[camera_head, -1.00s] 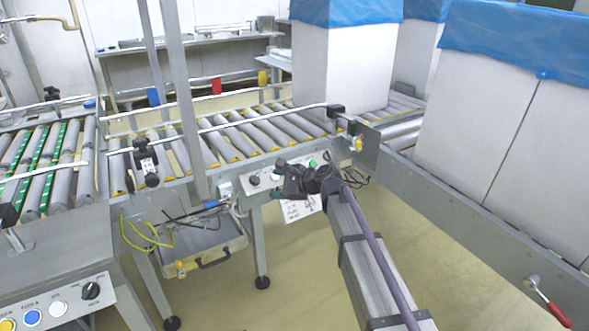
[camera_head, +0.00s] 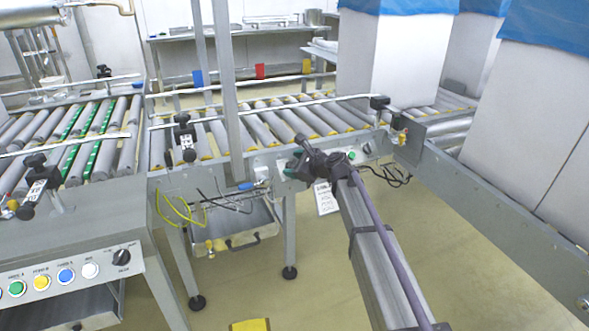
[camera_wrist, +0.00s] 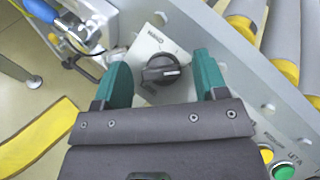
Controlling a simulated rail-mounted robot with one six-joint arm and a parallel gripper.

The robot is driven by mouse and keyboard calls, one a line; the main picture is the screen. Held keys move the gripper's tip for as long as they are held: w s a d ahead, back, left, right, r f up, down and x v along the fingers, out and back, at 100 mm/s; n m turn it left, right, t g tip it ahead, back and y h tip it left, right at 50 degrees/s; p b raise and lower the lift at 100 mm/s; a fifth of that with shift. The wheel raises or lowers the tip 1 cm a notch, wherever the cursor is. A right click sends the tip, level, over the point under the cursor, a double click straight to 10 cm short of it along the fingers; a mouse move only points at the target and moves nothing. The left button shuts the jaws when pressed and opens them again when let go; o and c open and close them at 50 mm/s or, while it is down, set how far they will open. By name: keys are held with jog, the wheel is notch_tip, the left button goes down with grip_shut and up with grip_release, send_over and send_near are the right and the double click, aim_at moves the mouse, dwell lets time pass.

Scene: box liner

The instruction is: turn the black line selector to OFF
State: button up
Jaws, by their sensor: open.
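A black rotary selector knob (camera_wrist: 160,69) sits on a pale label plate in the wrist view. A light mark on it points right; the lettering around it is too small to read surely. My gripper (camera_wrist: 160,75) is open, with its green fingers on either side of the knob; I cannot tell whether they touch it. In the head view my gripper (camera_head: 293,164) is at the left part of the control panel below the conveyor and hides the knob there. Another black selector (camera_head: 121,257) is on the nearer panel at the left.
A green button (camera_wrist: 283,172) and a yellow button (camera_wrist: 266,155) are on the same panel. A blue-handled fitting (camera_wrist: 40,10) and cables lie beside it. The roller conveyor (camera_head: 258,158) runs above. A large white box (camera_head: 385,60) with blue liner stands on it.

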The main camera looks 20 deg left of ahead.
jog(key=shift+a, duration=0.1)
jog(key=c, duration=0.9)
jog(key=shift+w+r+n+g+p, duration=0.1)
jog(key=shift+n+g+p, duration=0.25)
jog(key=shift+n, duration=0.15)
jog(key=n+g+p, duration=0.1)
jog(key=n+g, duration=0.1)
jog(key=n, duration=0.1)
jog(key=shift+r, duration=0.1)
jog(key=n+g+h+p, duration=0.1)
jog(key=n, duration=0.1)
jog(key=n+g+h+p, duration=0.1)
jog(key=n+p, duration=0.1)
jog(key=n, duration=0.1)
jog(key=shift+n+g+h, duration=0.25)
jog(key=shift+n+h, duration=0.05)
jog(key=o, duration=0.9)
